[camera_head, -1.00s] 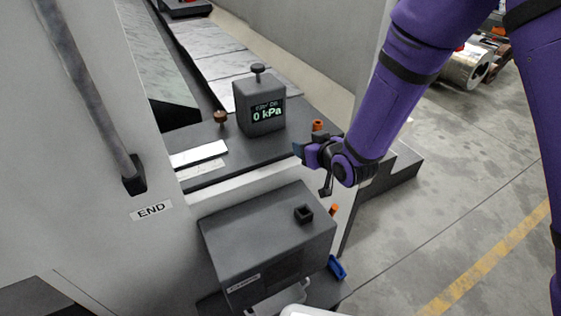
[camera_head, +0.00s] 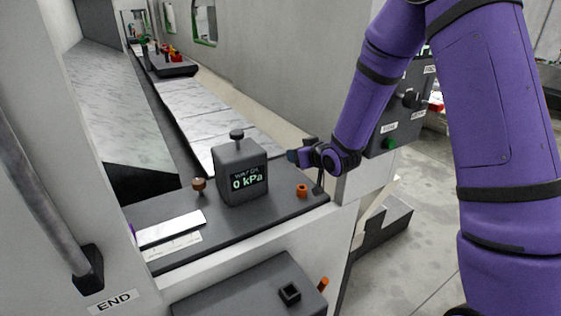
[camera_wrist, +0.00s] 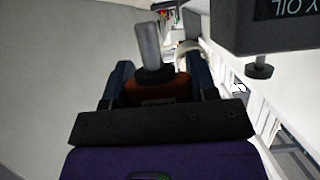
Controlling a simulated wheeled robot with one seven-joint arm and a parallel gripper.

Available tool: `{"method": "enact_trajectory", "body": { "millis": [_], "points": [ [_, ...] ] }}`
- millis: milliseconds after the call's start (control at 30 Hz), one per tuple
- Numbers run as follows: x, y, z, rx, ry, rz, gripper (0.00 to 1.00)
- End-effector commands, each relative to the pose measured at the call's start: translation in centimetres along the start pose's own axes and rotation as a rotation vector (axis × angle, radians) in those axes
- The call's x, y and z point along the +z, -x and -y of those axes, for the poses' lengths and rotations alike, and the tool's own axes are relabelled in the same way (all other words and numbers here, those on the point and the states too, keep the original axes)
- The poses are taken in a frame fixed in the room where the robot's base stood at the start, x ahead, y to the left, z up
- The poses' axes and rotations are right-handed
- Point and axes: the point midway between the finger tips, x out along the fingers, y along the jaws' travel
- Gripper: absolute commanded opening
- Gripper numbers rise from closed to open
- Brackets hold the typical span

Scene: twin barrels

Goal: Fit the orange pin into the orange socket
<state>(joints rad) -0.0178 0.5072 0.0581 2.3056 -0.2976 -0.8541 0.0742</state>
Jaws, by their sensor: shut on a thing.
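My gripper (camera_head: 297,156) is above the dark bench top, to the right of the gauge box. In the wrist view its two blue fingers (camera_wrist: 160,72) are shut on the orange pin (camera_wrist: 155,90), an orange-brown body with a grey shaft sticking out beyond the fingertips. In the head view the pin cannot be made out at the gripper. A short orange cylinder (camera_head: 302,190), apparently the orange socket, stands upright on the bench below the gripper and apart from it. The socket cannot be made out in the wrist view.
The dark gauge box (camera_head: 241,172) reads 0 kPa, with a brown knob (camera_head: 199,184) to its left. A lower dark box (camera_head: 240,290) has a square black socket (camera_head: 289,292) on top and an orange stick (camera_head: 323,283) beside it. Pale plates (camera_head: 215,115) lie behind.

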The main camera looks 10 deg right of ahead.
Motion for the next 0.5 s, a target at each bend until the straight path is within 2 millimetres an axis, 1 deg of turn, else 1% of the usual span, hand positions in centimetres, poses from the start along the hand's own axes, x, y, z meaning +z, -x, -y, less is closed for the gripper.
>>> {"method": "enact_trajectory", "body": {
  "millis": [133,500],
  "points": [
    [-0.06,0.19,-0.65,0.008,-0.002,0.000,0.28],
    [0.04,0.16,-0.65,0.008,-0.002,0.001,0.28]
  ]
}}
